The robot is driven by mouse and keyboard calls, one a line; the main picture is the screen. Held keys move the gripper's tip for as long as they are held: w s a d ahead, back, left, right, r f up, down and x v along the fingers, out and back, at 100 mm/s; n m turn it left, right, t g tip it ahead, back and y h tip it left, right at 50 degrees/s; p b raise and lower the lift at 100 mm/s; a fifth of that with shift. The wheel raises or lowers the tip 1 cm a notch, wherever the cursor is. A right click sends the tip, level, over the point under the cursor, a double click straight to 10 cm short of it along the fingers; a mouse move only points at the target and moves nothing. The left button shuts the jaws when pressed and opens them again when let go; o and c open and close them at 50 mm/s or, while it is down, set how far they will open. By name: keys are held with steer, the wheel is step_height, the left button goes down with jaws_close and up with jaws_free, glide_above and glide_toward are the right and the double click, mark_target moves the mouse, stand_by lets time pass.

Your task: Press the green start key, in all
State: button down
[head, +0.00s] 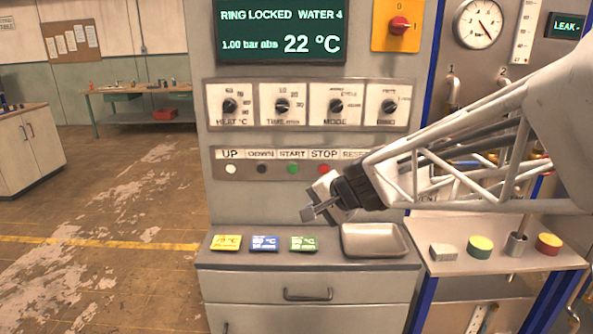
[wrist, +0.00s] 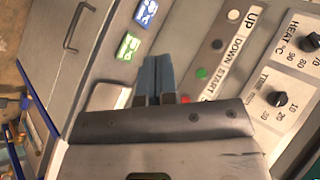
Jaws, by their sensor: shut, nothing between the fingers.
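The green start key (head: 292,169) is a small round button under the START label on the grey control panel. It also shows in the wrist view (wrist: 201,73), to the right of my fingers. My gripper (head: 309,213) is shut and empty. In the head view its tips are below and slightly right of the green key, apart from it in the picture. In the wrist view my gripper (wrist: 156,60) shows two fingers side by side, pointing toward the cards. How far the tips are from the panel I cannot tell.
A white key (head: 231,169), dark key (head: 262,169) and red key (head: 323,169) share the row. Dials (head: 282,106) sit above, under a display reading "RING LOCKED WATER 4" (head: 284,30). Below are cards (head: 264,243) and a metal tray (head: 375,240). My arm hides part of the RESET area.

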mark_target(292, 173)
steer(key=w+a+f+m+t, duration=0.2)
steer(key=w+m, duration=0.1)
steer(key=w, duration=0.6)
steer(key=w+a+f+m+t, duration=0.1)
steer(key=w+a+f+m, duration=0.1)
steer(key=w, duration=0.6)
steer(key=shift+w+a+m+t+y, duration=0.35)
steer(key=shift+a+m, duration=0.2)
steer(key=shift+m, duration=0.65)
steer(key=shift+w, duration=0.2)
steer(key=shift+w, duration=4.2)
steer(key=shift+w, duration=0.8)
steer(key=shift+s, duration=0.8)
steer(key=shift+s, duration=0.2)
